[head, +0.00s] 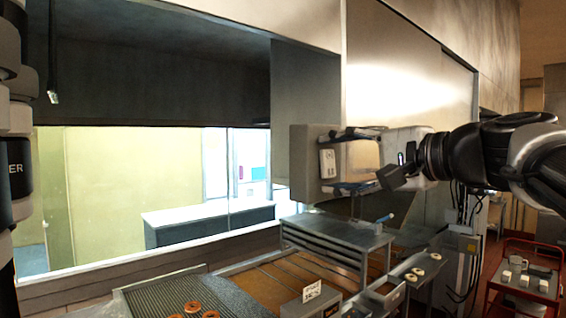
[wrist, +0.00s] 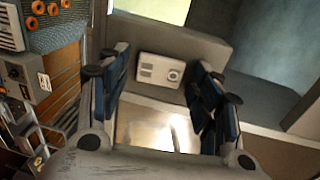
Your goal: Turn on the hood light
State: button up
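A small white switch box (head: 327,163) is fixed to a beige-grey panel (head: 302,150) at the end of the hood. In the wrist view the white switch box (wrist: 158,70) shows a round dial or button at its right and small marks at its left. My gripper (head: 343,160) reaches in from the right in the head view, its dark fingers above and below the box's level. In the wrist view my gripper (wrist: 163,88) is open and empty, with the box framed between its fingers. Whether any finger touches the panel cannot be told.
A grey rack table (head: 335,232) stands below the panel. Donuts (head: 192,307) lie on a ridged tray in front. A conveyor (head: 270,285) runs beside a small labelled box (head: 312,298). A red cart (head: 525,285) stands at the lower right.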

jog(key=c, duration=0.9)
jog(key=shift+o, duration=0.2)
jog(key=b, duration=0.2)
jog(key=shift+f+t+b, duration=0.3)
jog(key=shift+f+b, duration=0.1)
jog(key=shift+y+b, duration=0.3)
jog(key=shift+b, duration=0.55)
jog(key=shift+t, duration=0.3)
jog(key=shift+r, duration=0.15)
jog(key=o, duration=1.1)
jog(key=shift+c, duration=0.2)
jog(key=shift+s+d, duration=0.1)
jog(key=v, duration=1.1)
jog(key=shift+s+d, duration=0.25)
jog(key=shift+s, duration=0.05)
